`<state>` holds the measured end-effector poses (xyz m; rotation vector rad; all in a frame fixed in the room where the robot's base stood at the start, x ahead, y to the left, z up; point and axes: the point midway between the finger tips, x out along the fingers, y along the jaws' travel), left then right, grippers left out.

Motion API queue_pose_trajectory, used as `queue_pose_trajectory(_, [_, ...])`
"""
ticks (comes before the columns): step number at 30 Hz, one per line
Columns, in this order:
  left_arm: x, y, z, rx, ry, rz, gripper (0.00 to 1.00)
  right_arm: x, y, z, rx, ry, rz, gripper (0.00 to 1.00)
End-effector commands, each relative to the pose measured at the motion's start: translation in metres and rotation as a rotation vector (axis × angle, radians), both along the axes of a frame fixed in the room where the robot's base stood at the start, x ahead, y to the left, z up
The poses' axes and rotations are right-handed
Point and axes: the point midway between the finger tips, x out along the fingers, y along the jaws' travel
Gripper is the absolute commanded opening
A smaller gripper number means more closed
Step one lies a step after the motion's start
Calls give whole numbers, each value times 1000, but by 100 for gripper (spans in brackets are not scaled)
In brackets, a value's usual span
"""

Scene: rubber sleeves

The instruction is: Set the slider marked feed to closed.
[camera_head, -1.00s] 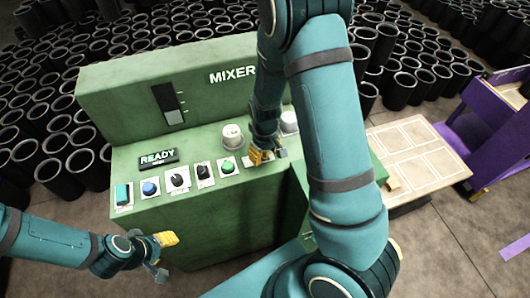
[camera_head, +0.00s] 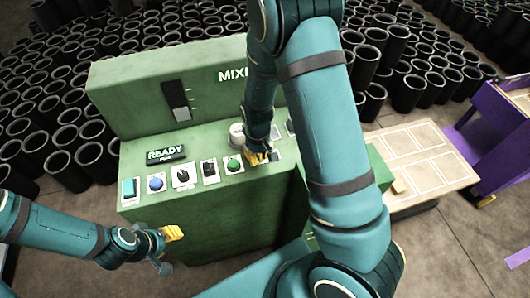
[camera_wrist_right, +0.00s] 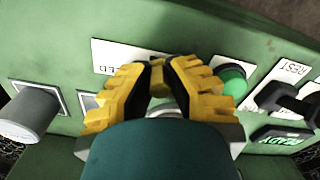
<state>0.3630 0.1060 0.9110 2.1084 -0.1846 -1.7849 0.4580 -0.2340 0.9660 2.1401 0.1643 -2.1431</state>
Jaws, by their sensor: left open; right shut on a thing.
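The green mixer console (camera_head: 240,210) carries a row of controls. A white plate (camera_wrist_right: 125,52) in the right wrist view shows the letters "ED"; the rest of its word is hidden by a finger. My right gripper (camera_head: 262,156) is down at this plate, right of the green button (camera_head: 234,163). In the right wrist view its yellow fingers (camera_wrist_right: 158,88) are shut on a small greyish knob (camera_wrist_right: 166,107), mostly hidden by them. The slider's position and end marks cannot be read. My left gripper (camera_head: 170,250) is open and empty in front of the console's left side.
Left of the green button stand dark switches, a blue button (camera_head: 156,183) and a teal one (camera_head: 129,188). A white-grey cylindrical knob (camera_wrist_right: 28,112) is close by. A READY display (camera_head: 166,152) and a slotted gauge (camera_head: 177,100) sit behind. A tray table (camera_head: 415,165) stands right.

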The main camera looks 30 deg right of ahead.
Motion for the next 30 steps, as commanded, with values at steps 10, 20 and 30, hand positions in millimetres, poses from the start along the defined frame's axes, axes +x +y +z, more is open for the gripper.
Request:
queue_pose_trajectory(10, [0, 0, 0, 0, 0, 0, 47, 2, 3, 0, 4, -5, 6, 49])
queue_pose_trajectory(20, [0, 0, 0, 0, 0, 0, 47, 2, 2, 7, 3, -6, 5, 49])
queue_pose_trajectory(30, [0, 0, 0, 0, 0, 0, 47, 3, 3, 68, 4, -11, 7, 49])
